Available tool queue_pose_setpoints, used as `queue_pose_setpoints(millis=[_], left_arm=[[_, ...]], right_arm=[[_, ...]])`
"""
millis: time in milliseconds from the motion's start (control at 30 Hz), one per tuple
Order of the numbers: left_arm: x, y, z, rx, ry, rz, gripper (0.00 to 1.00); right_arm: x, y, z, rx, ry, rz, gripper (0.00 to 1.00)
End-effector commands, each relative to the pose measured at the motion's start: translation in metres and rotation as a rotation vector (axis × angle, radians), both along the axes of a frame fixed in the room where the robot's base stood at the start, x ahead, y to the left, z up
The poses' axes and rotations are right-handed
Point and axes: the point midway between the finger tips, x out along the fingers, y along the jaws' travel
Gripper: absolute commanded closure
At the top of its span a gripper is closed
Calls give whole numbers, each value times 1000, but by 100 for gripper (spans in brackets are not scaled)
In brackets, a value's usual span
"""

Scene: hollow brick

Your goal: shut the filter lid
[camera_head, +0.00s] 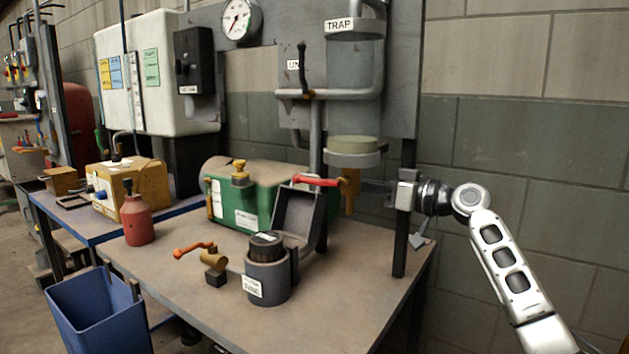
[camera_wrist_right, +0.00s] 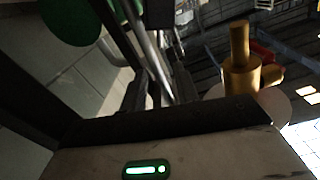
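The filter housing (camera_head: 268,281) is a dark grey round pot with a white label, standing on the bench in the head view. A black round insert (camera_head: 266,246) with a small label shows in its open top. The filter lid (camera_head: 299,214) is a dark, shallow square cover, standing raised and open behind the pot's right side. My right gripper (camera_head: 373,187) is right of and a little above the lid, apart from it, near the brass valve (camera_head: 349,190). In the right wrist view (camera_wrist_right: 160,82) its dark fingers stand apart with nothing visibly held. My left gripper is out of view.
A red lever (camera_head: 317,181) sticks out left from the brass valve. A green tank (camera_head: 255,205) lies behind the lid. A small brass valve with an orange handle (camera_head: 193,249) stands left of the pot. The bench (camera_head: 350,290) is bare right of the pot.

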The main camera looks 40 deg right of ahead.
Motion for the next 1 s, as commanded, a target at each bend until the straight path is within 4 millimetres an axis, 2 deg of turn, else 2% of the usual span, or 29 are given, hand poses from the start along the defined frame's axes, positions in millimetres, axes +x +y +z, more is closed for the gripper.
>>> queue_pose_setpoints(millis=[300,500,700,1000], left_arm=[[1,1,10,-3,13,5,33],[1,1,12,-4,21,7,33],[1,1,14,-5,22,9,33],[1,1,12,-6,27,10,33]], right_arm=[[67,19,4,4,-3,-3,69],[104,30,2,3,0,-2,69],[126,36,0,1,1,-4,69],[131,38,-1,-2,2,-4,69]])
